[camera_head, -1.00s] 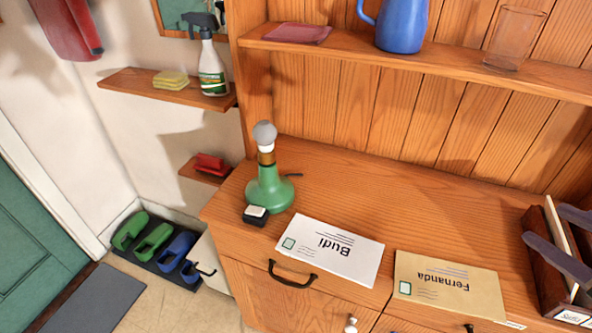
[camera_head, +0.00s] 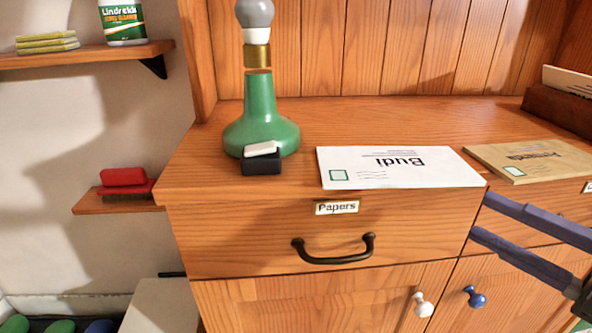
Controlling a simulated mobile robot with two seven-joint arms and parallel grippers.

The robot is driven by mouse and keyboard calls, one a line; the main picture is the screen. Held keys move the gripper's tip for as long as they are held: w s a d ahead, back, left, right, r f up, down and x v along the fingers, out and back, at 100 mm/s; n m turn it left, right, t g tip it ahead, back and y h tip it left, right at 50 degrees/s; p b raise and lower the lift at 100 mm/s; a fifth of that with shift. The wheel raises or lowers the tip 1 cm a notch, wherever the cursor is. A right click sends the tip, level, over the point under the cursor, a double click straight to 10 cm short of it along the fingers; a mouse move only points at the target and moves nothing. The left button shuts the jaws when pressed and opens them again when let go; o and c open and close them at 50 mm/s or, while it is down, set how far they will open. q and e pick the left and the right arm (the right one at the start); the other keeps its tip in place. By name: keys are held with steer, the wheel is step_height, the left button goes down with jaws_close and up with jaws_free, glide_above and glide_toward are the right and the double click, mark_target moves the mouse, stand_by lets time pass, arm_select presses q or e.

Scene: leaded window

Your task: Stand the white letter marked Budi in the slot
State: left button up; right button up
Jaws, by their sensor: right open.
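The white letter marked Budi (camera_head: 395,168) lies flat on the wooden counter at its front edge, its writing upside down to me. The dark wooden letter rack (camera_head: 560,108) stands at the far right of the counter, partly cut off by the picture edge. A pale letter (camera_head: 568,80) stands in it. My right gripper (camera_head: 482,217) comes in from the right, open and empty, its two fingers in front of the counter's front, just below and right of the Budi letter. My left gripper is not in view.
A tan letter marked Fernanda (camera_head: 530,161) lies right of the white one. A green lamp base (camera_head: 262,115) and a small black block with a white top (camera_head: 262,160) stand to the left. The Papers drawer handle (camera_head: 335,249) sticks out below.

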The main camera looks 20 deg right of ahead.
mark_target(421, 185)
steer(key=x, duration=0.9)
steer(key=shift+w, duration=0.35)
jaws_close()
